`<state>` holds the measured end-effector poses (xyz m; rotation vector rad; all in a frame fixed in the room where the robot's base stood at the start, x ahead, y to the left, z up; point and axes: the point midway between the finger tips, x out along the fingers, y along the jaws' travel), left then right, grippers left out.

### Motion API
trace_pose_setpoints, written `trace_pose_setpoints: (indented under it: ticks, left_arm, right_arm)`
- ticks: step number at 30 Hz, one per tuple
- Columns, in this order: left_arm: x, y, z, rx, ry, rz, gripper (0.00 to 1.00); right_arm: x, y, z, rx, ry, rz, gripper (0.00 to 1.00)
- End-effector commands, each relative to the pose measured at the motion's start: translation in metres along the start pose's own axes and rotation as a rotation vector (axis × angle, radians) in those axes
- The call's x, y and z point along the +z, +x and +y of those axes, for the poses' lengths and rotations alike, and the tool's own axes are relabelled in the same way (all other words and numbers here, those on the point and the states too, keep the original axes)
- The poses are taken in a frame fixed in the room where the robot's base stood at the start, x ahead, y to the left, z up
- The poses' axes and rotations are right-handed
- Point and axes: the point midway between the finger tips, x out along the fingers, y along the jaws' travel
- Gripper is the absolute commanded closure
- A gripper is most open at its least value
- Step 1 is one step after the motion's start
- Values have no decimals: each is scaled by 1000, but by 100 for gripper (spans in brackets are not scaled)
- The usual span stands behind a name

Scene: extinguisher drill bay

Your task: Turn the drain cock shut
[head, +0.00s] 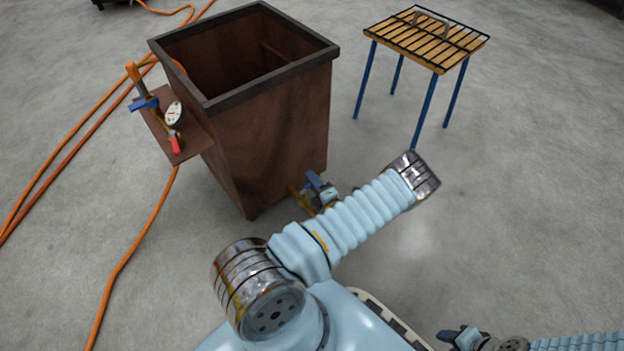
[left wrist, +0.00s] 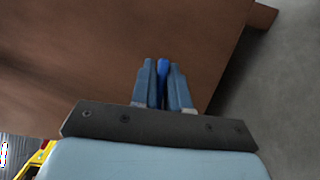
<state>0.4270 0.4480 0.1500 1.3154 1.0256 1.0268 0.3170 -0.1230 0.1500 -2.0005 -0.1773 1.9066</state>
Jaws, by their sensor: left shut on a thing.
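The drain cock (head: 296,194) is a brass fitting low on the brown tank (head: 270,130), by its near right foot in the head view. My left gripper (left wrist: 163,82) is shut on its blue lever (left wrist: 162,66), whose end shows between the two fingers in the left wrist view. My forearm and the fingers hide most of the cock in the head view, so I cannot tell the lever's angle well. My right gripper (head: 450,335) is at the bottom right edge, apart from the tank, and its jaw opening is unclear.
A side plate (head: 190,148) on the tank carries a gauge (head: 173,113), a blue-handled valve (head: 144,104) and a red-handled part (head: 175,145). Orange hoses (head: 128,245) run along the left floor. A slatted blue-legged table (head: 428,38) stands back right. The right floor is clear.

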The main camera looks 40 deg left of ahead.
Motion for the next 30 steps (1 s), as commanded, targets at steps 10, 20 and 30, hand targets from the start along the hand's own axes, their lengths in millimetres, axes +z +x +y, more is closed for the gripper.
trace_pose_setpoints:
  ticks: [10, 20, 30]
  left_arm:
    - [0, -1, -1, -3, 1, -1, 80]
    - [0, 0, 0, -1, 1, -1, 64]
    - [1, -41, 1, -2, 1, -4, 64]
  right_arm:
    - [0, 0, 0, 0, 0, 0, 57]
    - [0, 0, 0, 0, 0, 0, 57]
    - [0, -4, -2, 0, 0, -1, 57]
